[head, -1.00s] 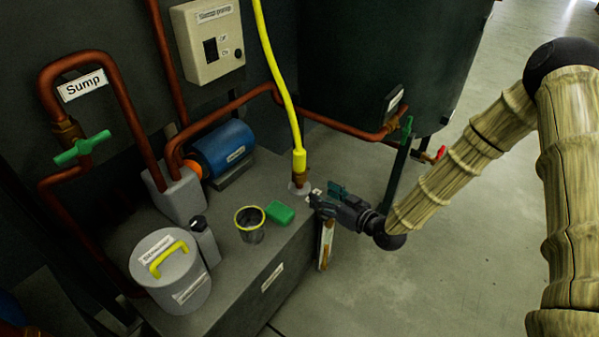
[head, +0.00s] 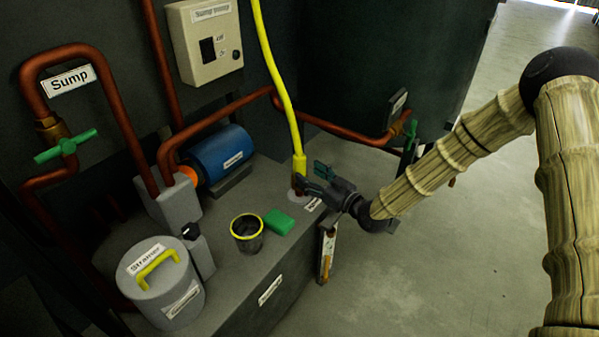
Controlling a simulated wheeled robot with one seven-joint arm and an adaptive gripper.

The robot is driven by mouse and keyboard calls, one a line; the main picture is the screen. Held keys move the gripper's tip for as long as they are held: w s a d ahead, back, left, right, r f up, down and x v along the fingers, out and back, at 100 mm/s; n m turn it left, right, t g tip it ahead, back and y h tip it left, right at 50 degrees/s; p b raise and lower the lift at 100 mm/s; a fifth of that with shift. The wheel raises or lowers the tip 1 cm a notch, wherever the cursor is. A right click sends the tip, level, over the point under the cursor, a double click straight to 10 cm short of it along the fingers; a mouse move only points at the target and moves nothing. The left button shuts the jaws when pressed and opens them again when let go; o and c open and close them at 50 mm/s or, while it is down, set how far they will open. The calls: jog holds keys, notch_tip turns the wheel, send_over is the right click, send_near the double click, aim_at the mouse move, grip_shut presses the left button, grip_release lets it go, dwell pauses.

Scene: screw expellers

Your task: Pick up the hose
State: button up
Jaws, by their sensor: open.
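The yellow hose (head: 275,62) hangs down from the top of the picture and ends in a brass fitting at a round base on the grey bench. Its thicker yellow end sleeve (head: 299,164) stands nearly upright above the fitting. My gripper (head: 304,184) is open at the lower end of the hose, coming from the right. Its dark fingers overlap the brass fitting in the picture and partly hide it. I cannot tell whether they touch it.
On the bench (head: 225,285) stand a yellow-rimmed cup (head: 247,233), a green block (head: 279,221), a lidded strainer pot (head: 160,290) and a blue pump (head: 222,154). A copper pipe (head: 345,139) runs behind the hose. Open floor lies to the right.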

aim_at(304, 170)
jog(key=b+x, duration=0.1)
jog(key=x, duration=0.4)
jog(key=shift+c, duration=0.3)
jog(key=c, duration=1.3)
jog(key=shift+o, duration=0.2)
jog(key=shift+r, duration=0.2)
